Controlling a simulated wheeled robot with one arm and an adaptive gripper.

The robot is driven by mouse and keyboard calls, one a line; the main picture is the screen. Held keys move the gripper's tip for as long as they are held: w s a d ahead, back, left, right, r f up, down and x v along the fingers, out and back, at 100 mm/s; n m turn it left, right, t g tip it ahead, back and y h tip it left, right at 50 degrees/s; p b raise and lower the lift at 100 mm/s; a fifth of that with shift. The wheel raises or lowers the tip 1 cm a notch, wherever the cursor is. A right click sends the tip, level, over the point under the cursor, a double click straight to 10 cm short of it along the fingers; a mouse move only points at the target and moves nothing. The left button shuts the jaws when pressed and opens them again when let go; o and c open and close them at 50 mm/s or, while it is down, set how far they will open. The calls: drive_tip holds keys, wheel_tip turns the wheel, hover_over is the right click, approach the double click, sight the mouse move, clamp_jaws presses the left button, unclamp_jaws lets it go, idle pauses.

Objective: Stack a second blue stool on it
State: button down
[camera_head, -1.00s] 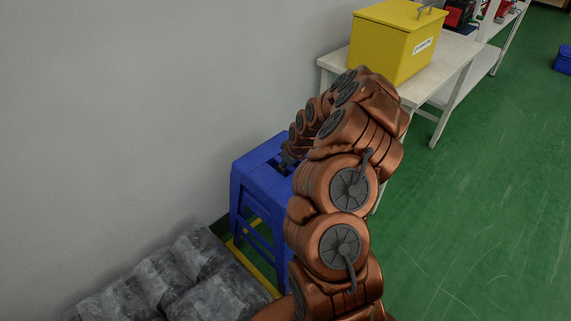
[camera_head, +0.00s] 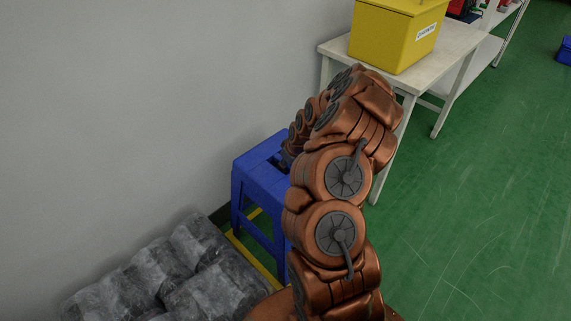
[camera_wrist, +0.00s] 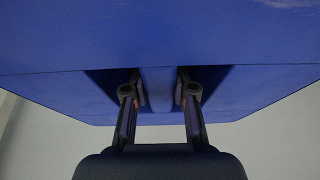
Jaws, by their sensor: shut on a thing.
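A blue stool (camera_head: 246,171) shows upright beside the wall, left of my arm, which hides its right side. My gripper (camera_wrist: 160,92) is at the stool's top in the wrist view. Its two fingers are in the openings on either side of the blue bar (camera_wrist: 158,97) in the seat and are shut on that bar. In the head view my gripper is mostly hidden behind my arm. Only one blue seat can be made out; I cannot tell whether another stool is under it or whether its feet touch anything.
Grey wrapped bags (camera_head: 170,275) lie on the floor by the wall, close to the stool's lower left. A white table (camera_head: 430,72) with a yellow box (camera_head: 395,38) stands behind. Yellow floor marking (camera_head: 262,270) runs near the stool. Green floor (camera_head: 480,210) at right is clear.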

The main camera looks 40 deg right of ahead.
drive_tip(key=shift+r, duration=0.1)
drive_tip(key=c, duration=0.9)
unclamp_jaws()
drive_tip(key=shift+o, duration=0.2)
drive_tip(key=shift+v, duration=5.95)
